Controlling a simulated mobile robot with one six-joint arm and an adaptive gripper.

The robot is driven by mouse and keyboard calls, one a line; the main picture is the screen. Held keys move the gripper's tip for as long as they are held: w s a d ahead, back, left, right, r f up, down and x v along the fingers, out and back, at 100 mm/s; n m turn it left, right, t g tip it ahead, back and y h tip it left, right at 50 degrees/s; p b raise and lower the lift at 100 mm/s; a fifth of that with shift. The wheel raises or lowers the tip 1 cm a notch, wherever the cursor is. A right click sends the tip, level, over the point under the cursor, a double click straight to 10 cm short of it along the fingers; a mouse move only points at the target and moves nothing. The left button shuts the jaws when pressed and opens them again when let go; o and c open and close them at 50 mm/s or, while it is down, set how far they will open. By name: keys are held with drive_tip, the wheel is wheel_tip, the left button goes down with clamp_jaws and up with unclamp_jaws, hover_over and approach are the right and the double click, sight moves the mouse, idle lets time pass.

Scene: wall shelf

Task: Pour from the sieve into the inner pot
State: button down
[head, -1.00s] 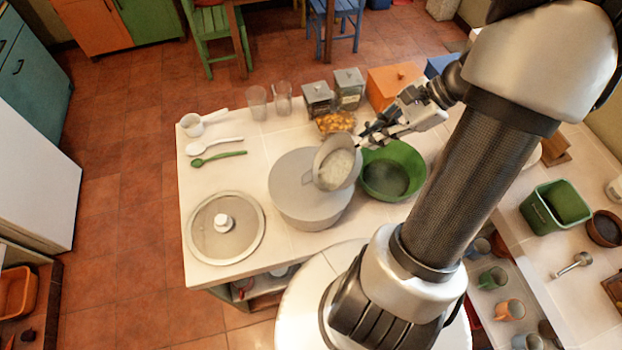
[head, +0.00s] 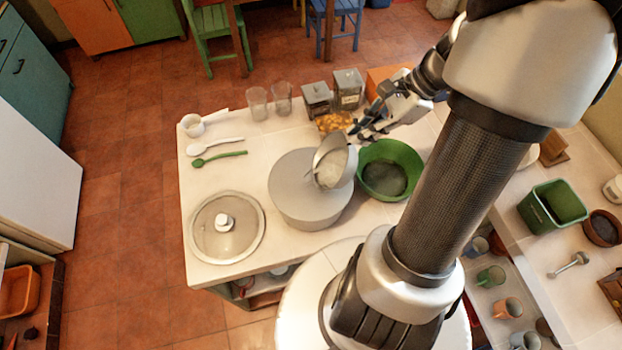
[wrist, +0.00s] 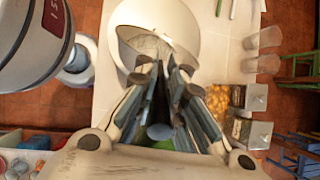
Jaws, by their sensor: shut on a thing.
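The sieve (head: 347,160) is a light grey bowl with pale white contents. It is steeply tilted over the right part of the grey inner pot (head: 300,216). My gripper (head: 366,131) is shut on the sieve's handle side, above and right of the pot. In the wrist view, the sieve (wrist: 140,38) lies just beyond my fingertips (wrist: 164,72), with the pale pot (wrist: 188,18) behind it. The pale contents still show in the sieve. The sieve hides part of the pot's opening, and I cannot tell what is inside the pot.
A green bowl (head: 411,158) stands close to the right of the pot. A glass lid (head: 226,246) lies at the left. Bare counter shows between lid and spoons.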

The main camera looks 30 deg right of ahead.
drive_tip(key=shift+w+a+r, duration=0.2)
drive_tip(key=shift+a+r, duration=0.1)
drive_tip(key=shift+a, duration=0.2)
drive_tip(key=shift+w+r+h+p, duration=0.1)
drive_tip(key=shift+h+p, duration=0.2)
drive_tip(key=shift+a, duration=0.1)
drive_tip(key=shift+w+a+r+g, duration=0.1)
drive_tip(key=shift+a+g, duration=0.05)
drive_tip(key=shift+g, duration=0.15)
